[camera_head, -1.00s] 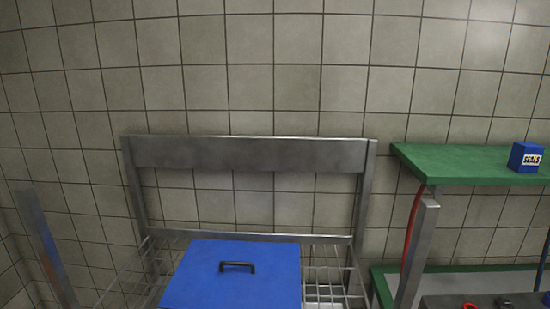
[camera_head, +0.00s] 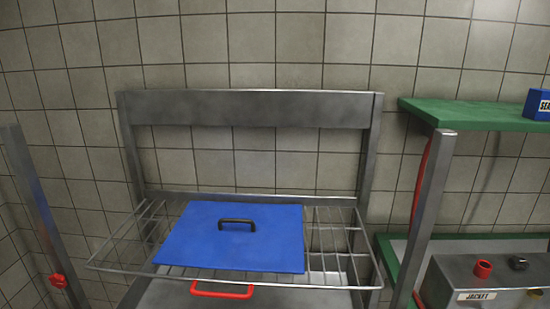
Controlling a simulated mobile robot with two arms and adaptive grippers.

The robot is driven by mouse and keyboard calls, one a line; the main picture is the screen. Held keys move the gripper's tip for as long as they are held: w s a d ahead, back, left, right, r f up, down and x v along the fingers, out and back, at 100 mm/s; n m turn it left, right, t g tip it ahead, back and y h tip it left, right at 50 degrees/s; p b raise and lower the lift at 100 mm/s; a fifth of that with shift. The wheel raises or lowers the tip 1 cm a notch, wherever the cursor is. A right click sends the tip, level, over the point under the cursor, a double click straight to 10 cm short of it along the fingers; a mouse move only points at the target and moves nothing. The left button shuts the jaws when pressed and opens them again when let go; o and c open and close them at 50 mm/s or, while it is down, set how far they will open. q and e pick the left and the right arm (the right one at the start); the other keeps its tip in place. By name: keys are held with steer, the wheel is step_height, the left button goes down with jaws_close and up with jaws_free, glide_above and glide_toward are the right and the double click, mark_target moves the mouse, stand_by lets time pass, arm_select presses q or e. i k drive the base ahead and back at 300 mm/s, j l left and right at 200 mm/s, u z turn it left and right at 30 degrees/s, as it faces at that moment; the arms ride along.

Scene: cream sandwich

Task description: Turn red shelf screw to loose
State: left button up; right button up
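A red star-shaped screw knob (camera_head: 58,281) sits low on a grey metal post (camera_head: 38,215) at the left edge. It is small in view, and whether it is tight or loose cannot be told. A wire shelf (camera_head: 328,240) on a metal frame stands in the middle. Neither of my grippers is in view.
A blue lid (camera_head: 190,240) with a black handle lies on the wire shelf. A red handle (camera_head: 222,290) shows just below it. At the right are a green shelf (camera_head: 470,115), a blue box (camera_head: 538,104) and a metal box labelled JACKET (camera_head: 477,296) with red and black knobs.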

mark_target(57, 281)
steer(key=j+u, duration=0.15)
steer(key=u, duration=1.25)
